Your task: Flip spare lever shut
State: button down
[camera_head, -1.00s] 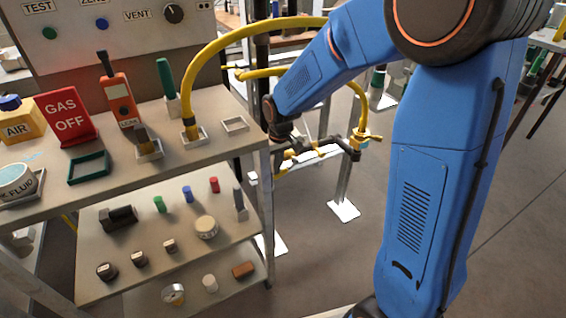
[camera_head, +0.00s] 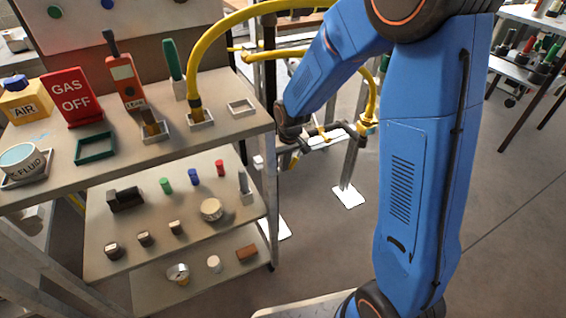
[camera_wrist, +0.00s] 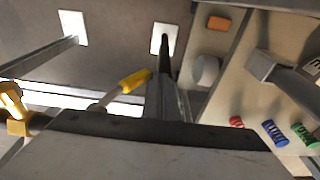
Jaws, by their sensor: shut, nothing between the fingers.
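A yellow-handled lever (camera_wrist: 134,80) shows in the wrist view, tilted up to the right on a thin pale arm. The handle's tip is close to the left side of my gripper (camera_wrist: 166,75). My gripper's fingers are together and empty. I cannot tell whether they touch the handle. In the head view, a small yellow handle (camera_head: 293,161) hangs just below my arm's dark wrist, by the pipe stand. My fingers are hard to make out there, and the lever's mount is partly hidden.
Yellow pipe (camera_head: 368,95) arches over the stand, and a yellow fitting (camera_wrist: 14,103) shows at left in the wrist view. A shelf unit (camera_head: 225,130) with a GAS OFF sign (camera_head: 71,97) and small parts stands close at left. Open floor lies right of the stand.

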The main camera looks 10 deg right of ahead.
jog(key=shift+d+f, duration=0.15)
jog(key=shift+f, duration=0.1)
jog(key=shift+f+h, duration=0.1)
jog(key=shift+h, duration=0.2)
jog(key=shift+w+d+f+t+h, duration=0.15)
jog(key=shift+d+f+t+h, duration=0.15)
jog(key=shift+d+f+h, duration=0.35)
jog(key=shift+w+d+h, duration=0.1)
jog(key=shift+h, duration=0.45)
dwell(0.7)
notch_tip(320, 180, up, 10)
jog(key=shift+r, duration=0.1)
dwell(0.4)
dwell(0.3)
